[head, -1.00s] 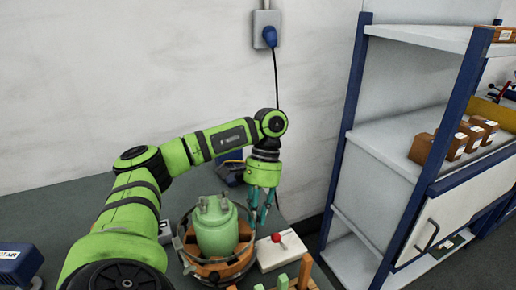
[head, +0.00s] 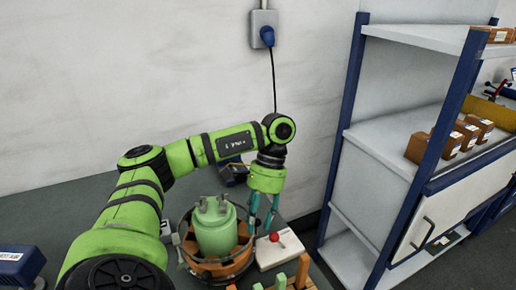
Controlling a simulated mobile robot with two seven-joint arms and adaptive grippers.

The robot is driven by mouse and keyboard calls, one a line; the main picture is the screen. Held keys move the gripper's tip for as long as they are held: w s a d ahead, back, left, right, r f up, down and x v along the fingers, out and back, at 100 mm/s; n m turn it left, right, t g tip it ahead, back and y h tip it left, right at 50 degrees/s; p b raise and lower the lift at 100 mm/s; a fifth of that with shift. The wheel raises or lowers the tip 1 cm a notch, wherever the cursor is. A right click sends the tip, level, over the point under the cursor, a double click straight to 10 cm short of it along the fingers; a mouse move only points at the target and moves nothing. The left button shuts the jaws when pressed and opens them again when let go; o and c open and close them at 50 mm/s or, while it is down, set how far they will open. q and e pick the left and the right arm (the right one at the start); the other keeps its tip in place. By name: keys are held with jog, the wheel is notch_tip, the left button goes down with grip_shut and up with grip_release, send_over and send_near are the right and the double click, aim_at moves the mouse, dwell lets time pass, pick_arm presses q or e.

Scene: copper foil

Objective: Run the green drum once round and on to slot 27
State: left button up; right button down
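The green drum (head: 216,234) is pale green with several blocky knobs on top. It stands upright inside a round orange-brown ring or base (head: 207,269) on the bench. My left gripper (head: 262,229) points down just right of the drum. Its two teal fingers are apart, with nothing seen between them. The fingertips are close to the drum's right side and the ring's rim; I cannot tell if they touch. Slot numbers, including 27, cannot be read. My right gripper is not in view.
A white box with a red knob (head: 274,237) sits right of the ring, close to the fingers. Upright wooden and green pieces (head: 302,270) stand at the front. A blue box (head: 20,264) is at left. A blue-framed shelf (head: 372,140) stands at right.

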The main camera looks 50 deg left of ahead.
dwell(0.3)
pick_arm(q)
jog(key=v, duration=1.2)
dwell(0.3)
jog(key=shift+r, duration=0.1)
dwell(0.4)
